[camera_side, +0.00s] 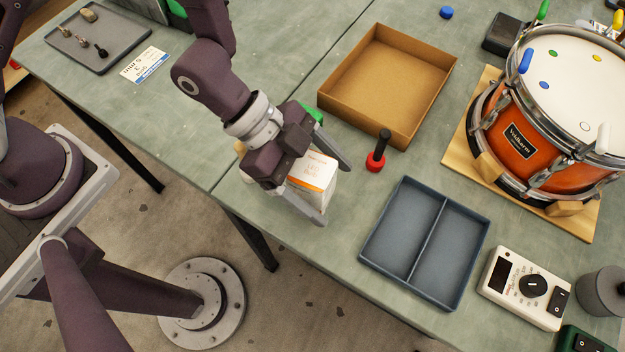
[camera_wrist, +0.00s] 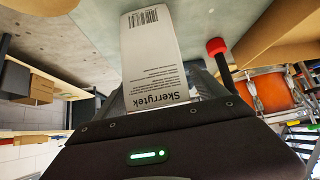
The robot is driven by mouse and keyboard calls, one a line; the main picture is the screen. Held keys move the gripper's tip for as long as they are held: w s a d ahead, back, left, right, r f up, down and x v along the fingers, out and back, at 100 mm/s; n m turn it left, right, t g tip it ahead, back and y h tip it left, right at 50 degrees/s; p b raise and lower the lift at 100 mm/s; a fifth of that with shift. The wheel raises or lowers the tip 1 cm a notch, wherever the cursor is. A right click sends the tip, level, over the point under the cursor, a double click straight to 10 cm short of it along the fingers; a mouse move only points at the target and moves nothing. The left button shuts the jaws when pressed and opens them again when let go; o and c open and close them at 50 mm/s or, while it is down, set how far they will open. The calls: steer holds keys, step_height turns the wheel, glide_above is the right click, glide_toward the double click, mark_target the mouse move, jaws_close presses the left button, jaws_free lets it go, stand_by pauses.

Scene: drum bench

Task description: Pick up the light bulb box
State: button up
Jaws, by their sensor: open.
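The light bulb box (camera_side: 314,178) is a small white carton with orange print reading LED bulb, standing on the green-grey bench near its front edge. In the wrist view the box (camera_wrist: 150,62) shows a white face with a barcode and the name Skerrytek, close in front of my gripper. My gripper (camera_side: 332,192) is low at the box, with its fingers apart. One finger is at the front side of the box and the other passes behind it. I cannot tell whether either finger touches it. Part of the box is hidden behind my gripper.
A grey tray (camera_side: 122,50) and a card (camera_side: 145,65) lie far left.

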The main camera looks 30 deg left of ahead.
steer(key=c, duration=1.4)
